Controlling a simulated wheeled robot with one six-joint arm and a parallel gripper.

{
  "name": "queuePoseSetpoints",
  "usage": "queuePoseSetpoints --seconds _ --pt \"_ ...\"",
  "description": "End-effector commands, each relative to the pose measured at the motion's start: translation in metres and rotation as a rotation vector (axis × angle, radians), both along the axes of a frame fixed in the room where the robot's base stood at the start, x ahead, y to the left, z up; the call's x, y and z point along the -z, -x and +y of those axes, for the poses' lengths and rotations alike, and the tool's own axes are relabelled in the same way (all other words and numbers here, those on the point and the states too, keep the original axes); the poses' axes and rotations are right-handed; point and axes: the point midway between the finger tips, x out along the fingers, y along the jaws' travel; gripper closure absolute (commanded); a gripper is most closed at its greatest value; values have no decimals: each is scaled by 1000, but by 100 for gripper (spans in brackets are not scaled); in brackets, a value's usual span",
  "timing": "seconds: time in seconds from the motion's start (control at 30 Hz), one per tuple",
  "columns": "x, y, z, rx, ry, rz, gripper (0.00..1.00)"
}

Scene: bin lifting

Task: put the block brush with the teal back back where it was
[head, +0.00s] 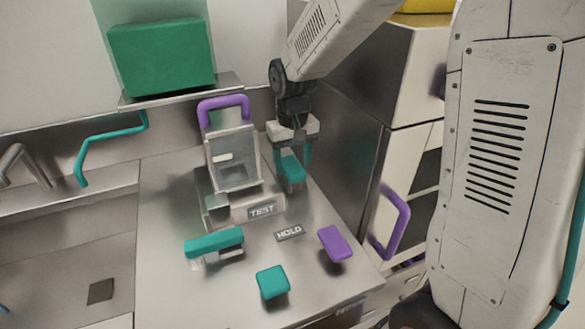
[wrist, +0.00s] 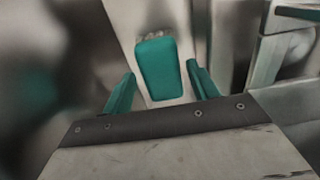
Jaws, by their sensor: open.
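My gripper (head: 292,163) points down at the back right of the steel counter (head: 165,295), its teal fingers apart. A teal-backed block (head: 293,172), apparently a brush with a pale underside, is just below and between the fingers. In the wrist view, the teal back (wrist: 158,68) lies between and slightly beyond the open fingers (wrist: 160,84); I cannot tell whether they touch it. Another small teal-topped block (head: 272,282) lies near the counter's front. A purple-topped block (head: 335,243) lies at the right. A wider teal-topped piece (head: 214,242) is at the left.
A clear-fronted bin (head: 234,160) with a purple handle stands behind the TEST label (head: 262,210). The HOLD label (head: 289,233) is on the counter. A green box (head: 162,57) sits on a shelf above. A cabinet (head: 345,150) stands close to my gripper's right.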

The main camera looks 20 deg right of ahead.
Motion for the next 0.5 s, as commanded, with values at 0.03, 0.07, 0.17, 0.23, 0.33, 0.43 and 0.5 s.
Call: queuePoseSetpoints --seconds 0.03,0.07,0.17,0.23,0.33,0.43,0.5 --pt "-13 -1 0 0 0 -5 41" --pt "-20 -1 0 0 0 -6 41" --pt "-42 -1 0 0 0 -4 41" --pt "-56 -1 0 0 0 -4 41" --pt "-72 0 0 0 0 -4 41" --pt "-83 0 0 0 0 -2 41" --pt "-87 0 0 0 0 0 41"
